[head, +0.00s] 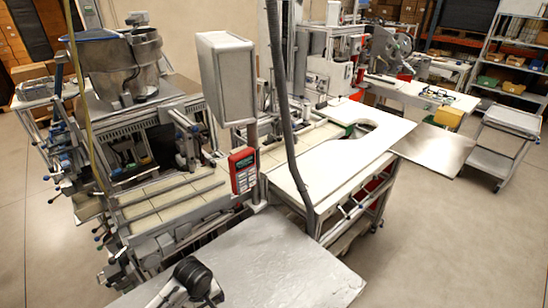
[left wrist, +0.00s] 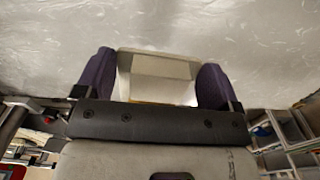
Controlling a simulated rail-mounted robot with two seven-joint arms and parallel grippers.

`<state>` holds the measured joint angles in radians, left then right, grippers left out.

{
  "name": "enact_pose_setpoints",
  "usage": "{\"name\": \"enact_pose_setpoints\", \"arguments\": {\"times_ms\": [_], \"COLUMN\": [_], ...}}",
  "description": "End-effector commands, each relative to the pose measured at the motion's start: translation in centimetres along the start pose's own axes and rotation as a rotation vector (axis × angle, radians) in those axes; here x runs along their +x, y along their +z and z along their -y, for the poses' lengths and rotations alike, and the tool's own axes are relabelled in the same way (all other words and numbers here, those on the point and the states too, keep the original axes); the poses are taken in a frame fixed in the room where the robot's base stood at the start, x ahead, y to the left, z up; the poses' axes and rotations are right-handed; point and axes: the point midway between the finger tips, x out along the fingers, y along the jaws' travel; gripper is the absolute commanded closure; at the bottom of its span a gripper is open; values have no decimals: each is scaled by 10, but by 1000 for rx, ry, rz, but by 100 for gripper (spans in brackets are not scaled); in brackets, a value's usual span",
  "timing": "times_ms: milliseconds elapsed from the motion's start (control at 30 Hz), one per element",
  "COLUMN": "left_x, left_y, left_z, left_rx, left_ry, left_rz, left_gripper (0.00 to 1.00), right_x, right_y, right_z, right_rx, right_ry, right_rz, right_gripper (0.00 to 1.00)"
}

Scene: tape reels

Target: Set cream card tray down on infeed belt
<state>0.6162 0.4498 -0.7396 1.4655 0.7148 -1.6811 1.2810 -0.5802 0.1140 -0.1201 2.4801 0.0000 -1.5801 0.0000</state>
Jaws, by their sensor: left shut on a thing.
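My left gripper (left wrist: 158,80) shows in the left wrist view with its two purple finger pads shut on the cream card tray (left wrist: 158,68). The tray sits between the pads, and its lower part is hidden behind the dark gripper body. A grey metal surface (left wrist: 270,40) fills the background beyond the tray. In the head view, part of my arm shows at the bottom edge, but neither the tray nor the gripper can be made out. A belt-like track of cream plates (head: 170,200) runs along the front of the left machine; I cannot tell whether it is the infeed belt.
A bare, shiny metal tabletop (head: 260,265) lies at the bottom of the head view. A red handheld unit (head: 243,170) and a grey box on a post (head: 226,78) stand behind it. A white worktop (head: 330,165) with a cutout is to the right. Open floor lies at far right.

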Motion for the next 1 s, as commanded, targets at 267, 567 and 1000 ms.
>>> {"name": "enact_pose_setpoints", "arguments": {"times_ms": [267, 567, 1000], "left_x": [-21, -52, -140], "left_y": [57, 120, 125], "left_z": [-15, -6, 22], "left_rx": [196, 464, 717], "left_ry": [2, 2, -1], "left_rz": [-3, -7, -8], "left_gripper": [40, 40, 40], "right_x": [0, 0, 0], "right_y": [0, 1, 0], "right_z": [-1, -3, -2], "right_rx": [-3, -11, -6], "right_ry": [2, 9, 4], "right_rz": [0, 2, 1], "right_gripper": [57, 57, 57]}}
